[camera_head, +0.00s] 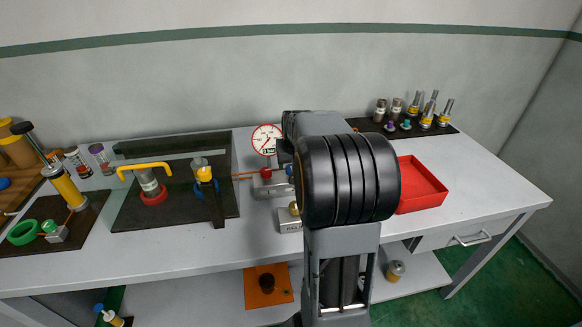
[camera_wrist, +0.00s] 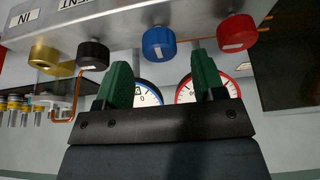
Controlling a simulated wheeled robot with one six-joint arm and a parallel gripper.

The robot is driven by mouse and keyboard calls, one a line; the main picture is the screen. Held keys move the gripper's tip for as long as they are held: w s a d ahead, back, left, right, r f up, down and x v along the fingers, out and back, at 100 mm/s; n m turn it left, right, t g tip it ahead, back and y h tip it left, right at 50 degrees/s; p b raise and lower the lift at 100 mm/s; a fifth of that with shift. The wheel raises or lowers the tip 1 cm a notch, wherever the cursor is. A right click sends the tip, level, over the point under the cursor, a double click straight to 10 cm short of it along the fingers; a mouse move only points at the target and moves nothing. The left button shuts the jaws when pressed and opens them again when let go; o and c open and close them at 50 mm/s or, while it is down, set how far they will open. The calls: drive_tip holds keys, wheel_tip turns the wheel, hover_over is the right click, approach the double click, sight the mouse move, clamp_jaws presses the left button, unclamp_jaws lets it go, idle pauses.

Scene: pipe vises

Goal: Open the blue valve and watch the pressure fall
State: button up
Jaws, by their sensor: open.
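The blue valve (camera_wrist: 158,43) is a round knob with a white mark, on the front of a grey metal block (camera_wrist: 130,18). My gripper (camera_wrist: 161,72) is open, with its two green fingers apart. In the wrist view the blue valve shows just above and between the fingertips, and I see nothing held. A gauge with a blue rim (camera_wrist: 150,93) and one with a red rim (camera_wrist: 186,92) show partly behind the fingers; their needles are not readable there. In the head view the red-rimmed gauge (camera_head: 267,139) stands behind the block, and my arm hides most of the block and the gripper.
A red valve (camera_wrist: 237,33) is right of the blue one, a black valve (camera_wrist: 92,54) and a brass fitting (camera_wrist: 45,60) left. A red tray (camera_head: 421,186) sits right of my arm. A dark mat (camera_head: 130,215) with vises lies left.

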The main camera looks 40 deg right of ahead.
drive_tip(key=shift+x, duration=1.35)
drive_tip(key=shift+c, duration=0.2)
drive_tip(key=c, duration=0.9)
